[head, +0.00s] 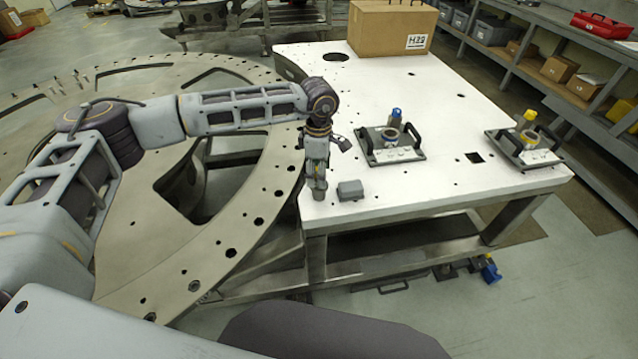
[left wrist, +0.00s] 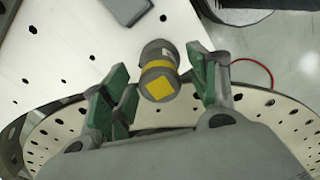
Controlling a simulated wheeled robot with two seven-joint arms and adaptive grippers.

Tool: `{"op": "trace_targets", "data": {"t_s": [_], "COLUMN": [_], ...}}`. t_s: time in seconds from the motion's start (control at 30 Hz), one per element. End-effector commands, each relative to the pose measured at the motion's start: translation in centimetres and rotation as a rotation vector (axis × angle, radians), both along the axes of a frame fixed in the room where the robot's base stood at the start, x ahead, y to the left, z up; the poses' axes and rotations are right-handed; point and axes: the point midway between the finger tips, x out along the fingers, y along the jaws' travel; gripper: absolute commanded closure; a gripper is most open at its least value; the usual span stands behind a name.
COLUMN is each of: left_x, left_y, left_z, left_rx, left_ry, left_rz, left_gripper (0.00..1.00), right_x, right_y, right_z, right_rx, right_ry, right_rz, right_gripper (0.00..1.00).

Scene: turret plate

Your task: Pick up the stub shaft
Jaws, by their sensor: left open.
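The stub shaft (left wrist: 158,76) is a short grey cylinder with a yellow band and a yellow square on its end. In the left wrist view it sits between the green-padded fingers of my left gripper (left wrist: 159,66), with a visible gap on each side. The gripper is open. In the head view my left gripper (head: 317,180) points down at the near left corner of the white table (head: 440,195); the shaft there is largely hidden by the fingers. My right gripper is not in view.
A small grey block (head: 350,190) lies just right of my left gripper. Two handled plates, one with a blue-topped part (head: 392,150) and one with a yellow-topped part (head: 525,148), stand farther right. A cardboard box (head: 390,28) is at the back. A large perforated ring (head: 240,215) adjoins the table's left.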

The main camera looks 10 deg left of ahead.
Motion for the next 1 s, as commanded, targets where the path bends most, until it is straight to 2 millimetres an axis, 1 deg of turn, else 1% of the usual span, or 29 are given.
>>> {"op": "trace_targets", "data": {"t_s": [0.13,0.6,1.0], "left_x": [-0.01,0.00,0.05], "left_y": [-0.02,-0.01,-0.04], "left_z": [0.02,0.03,0.15], "left_rx": [0.000,0.000,-0.001], "left_ry": [0.000,0.000,-0.002], "left_rz": [0.000,0.000,0.000], "left_gripper": [0.41,1.00,1.00], "right_x": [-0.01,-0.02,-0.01], "right_y": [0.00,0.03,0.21], "right_z": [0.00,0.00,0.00], "right_rx": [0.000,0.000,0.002], "right_ry": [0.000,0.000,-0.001], "right_rz": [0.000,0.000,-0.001], "right_gripper": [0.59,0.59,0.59]}}
